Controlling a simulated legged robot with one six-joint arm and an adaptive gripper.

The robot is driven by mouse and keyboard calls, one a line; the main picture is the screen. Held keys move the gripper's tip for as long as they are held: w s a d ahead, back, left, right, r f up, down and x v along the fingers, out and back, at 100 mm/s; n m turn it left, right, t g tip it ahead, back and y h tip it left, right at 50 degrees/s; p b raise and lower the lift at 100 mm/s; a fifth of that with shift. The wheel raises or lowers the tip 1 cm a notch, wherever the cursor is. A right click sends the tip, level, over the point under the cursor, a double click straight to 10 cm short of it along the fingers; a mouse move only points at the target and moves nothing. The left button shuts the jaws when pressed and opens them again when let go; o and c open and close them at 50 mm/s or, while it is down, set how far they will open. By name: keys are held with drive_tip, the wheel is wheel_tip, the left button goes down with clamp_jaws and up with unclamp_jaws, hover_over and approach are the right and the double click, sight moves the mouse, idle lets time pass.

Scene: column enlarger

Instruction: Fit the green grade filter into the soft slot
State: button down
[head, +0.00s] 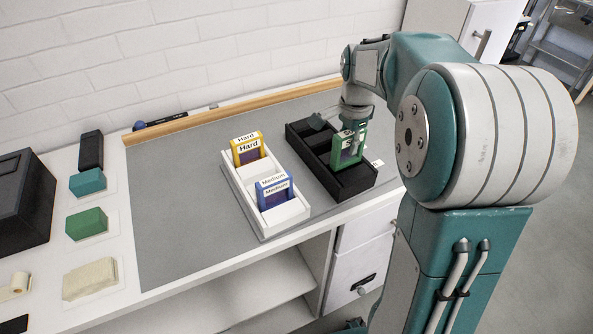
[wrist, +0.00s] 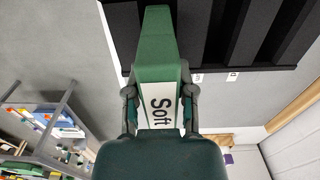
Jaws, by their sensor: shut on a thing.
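The green grade filter (head: 348,150) is held upright by my gripper (head: 351,124) at the black rack. In the wrist view the green filter (wrist: 157,45) stands between the two fingers of my gripper (wrist: 160,98), with its white "Soft" label facing the camera. The gripper is shut on it. The black rack (head: 347,188) has several slots; it also shows in the wrist view (wrist: 270,67). The filter's lower edge overlaps the rack in the head view, and I cannot tell whether it is inside a slot or just above.
A white rack (head: 271,234) to the left holds a yellow "Hard" filter (head: 248,151) and a blue "Medium" filter (head: 274,195). Teal (head: 88,183), green (head: 87,223) and cream (head: 90,279) blocks lie at the left. The grey mat (head: 178,205) left of the white rack is clear.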

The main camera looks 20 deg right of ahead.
sight(346, 158)
drive_tip(key=shift+f, duration=2.5)
idle(0.4)
drive_tip(key=shift+c, duration=1.9)
unclamp_jaws()
drive_tip(key=shift+r, duration=0.1)
drive_tip(key=shift+r, duration=3.95)
drive_tip(key=shift+r, duration=0.1)
wheel_tip(346, 158, up, 12)
